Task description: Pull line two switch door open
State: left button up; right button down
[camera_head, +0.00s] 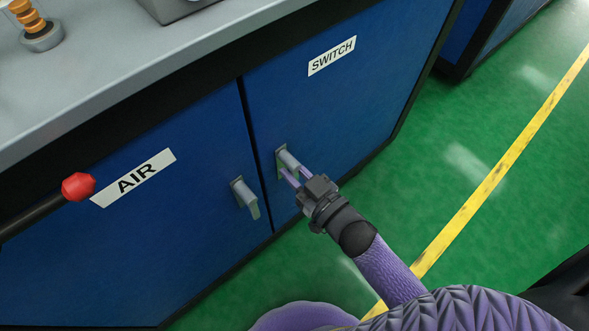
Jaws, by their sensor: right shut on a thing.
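The switch door (335,95) is a blue cabinet door with a white "SWITCH" label (332,56). It looks shut, level with the blue "AIR" door (150,235) to its left. A grey handle (287,158) sits near the switch door's left edge. My right gripper (294,173) is at this handle, its two fingers shut on it. The fingers cover the handle's lower part. My left gripper is not in view.
The air door has its own grey handle (245,196) just left of my right gripper. A red-tipped black lever (78,187) juts in at left. The grey worktop (110,75) overhangs above. Green floor (440,150) with a yellow line (500,165) is clear at right.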

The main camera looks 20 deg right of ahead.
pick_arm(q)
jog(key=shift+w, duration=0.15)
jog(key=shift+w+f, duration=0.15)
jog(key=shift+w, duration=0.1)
